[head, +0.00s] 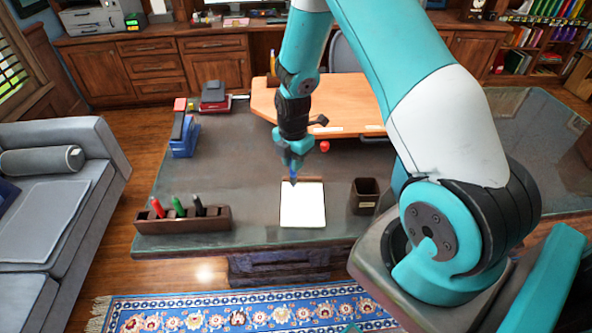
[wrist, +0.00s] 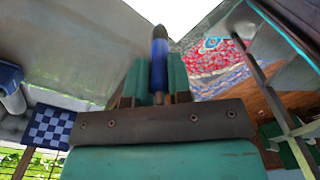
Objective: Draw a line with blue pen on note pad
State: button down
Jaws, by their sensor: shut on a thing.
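The note pad (head: 303,206) is a white sheet lying on the dark desk, with a brown strip along its far edge. My gripper (head: 293,168) is above the pad's far edge, pointing down. It is shut on the blue pen (head: 293,178), whose tip points down toward the pad. In the wrist view the blue pen (wrist: 160,68) stands between the teal fingers (wrist: 152,85), with the white pad (wrist: 172,14) beyond its dark tip. I cannot tell whether the tip touches the paper. No line shows on the pad.
A wooden pen holder (head: 183,220) with red, green and black pens stands at the desk's front left. A dark square cup (head: 364,196) stands right of the pad. A blue and red item (head: 184,130) is at the left. The desk between holder and pad is clear.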

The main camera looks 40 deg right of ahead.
aim_at(295, 183)
jog(key=shift+f+b, duration=2.1)
jog(key=shift+f, duration=1)
jog(key=shift+f+b, duration=0.45)
jog(key=shift+f, duration=0.15)
jog(key=shift+s+d, duration=0.1)
jog(key=shift+s+d, duration=0.4)
jog(key=shift+d, duration=0.05)
jog(key=shift+d, duration=0.1)
jog(key=shift+s+d, duration=0.45)
jog(key=shift+s+d, duration=0.45)
jog(key=shift+d, duration=0.1)
jog(key=shift+s+d, duration=0.1)
